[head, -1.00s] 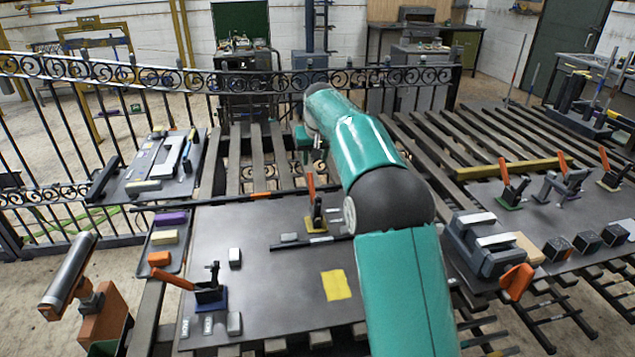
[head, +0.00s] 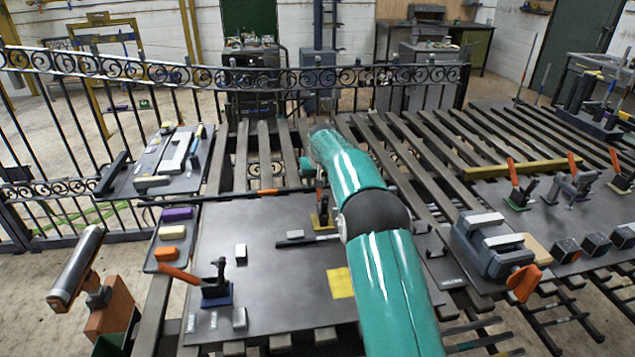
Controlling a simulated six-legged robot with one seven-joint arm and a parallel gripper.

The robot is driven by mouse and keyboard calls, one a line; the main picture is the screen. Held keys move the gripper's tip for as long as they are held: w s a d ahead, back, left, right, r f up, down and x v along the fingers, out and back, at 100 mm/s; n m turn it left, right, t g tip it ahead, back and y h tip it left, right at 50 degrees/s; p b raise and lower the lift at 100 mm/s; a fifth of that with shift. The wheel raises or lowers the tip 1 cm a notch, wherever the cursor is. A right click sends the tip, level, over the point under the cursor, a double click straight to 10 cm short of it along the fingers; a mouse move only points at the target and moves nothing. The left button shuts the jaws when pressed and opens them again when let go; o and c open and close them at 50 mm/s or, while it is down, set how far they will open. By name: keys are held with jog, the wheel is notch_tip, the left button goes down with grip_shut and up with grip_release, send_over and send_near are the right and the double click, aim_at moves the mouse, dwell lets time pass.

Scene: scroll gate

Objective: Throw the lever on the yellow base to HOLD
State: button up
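The lever on the yellow base (head: 322,222) stands on the dark work plate, right of its middle near the far edge. Its orange handle (head: 319,192) points roughly upward. The end of my teal arm, with my gripper (head: 313,170), is just above and behind this handle. The fingers are mostly hidden by the arm, so I cannot tell whether they touch the handle or are open. I cannot read a HOLD mark near this lever.
A blue-base lever (head: 216,292) with an orange handle stands front left. A yellow square (head: 340,283) lies on the plate. A black bar (head: 308,241) and a grey block (head: 295,234) lie near the yellow base. A grey vise (head: 490,250) is at right; a railing runs behind.

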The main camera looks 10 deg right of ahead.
aim_at(320, 191)
grip_shut()
jog(key=shift+s+r, duration=0.1)
jog(key=shift+r, duration=0.05)
jog(key=shift+s+r+t, duration=0.6)
jog(key=shift+s+t, duration=0.05)
jog(key=shift+t, duration=0.65)
jog(key=shift+s+r+t, duration=0.4)
jog(key=shift+s+t, duration=0.2)
jog(key=shift+t, duration=0.3)
jog(key=shift+s+r+t, duration=0.35)
jog(key=shift+s+t, duration=0.2)
jog(key=shift+t, duration=0.35)
grip_release()
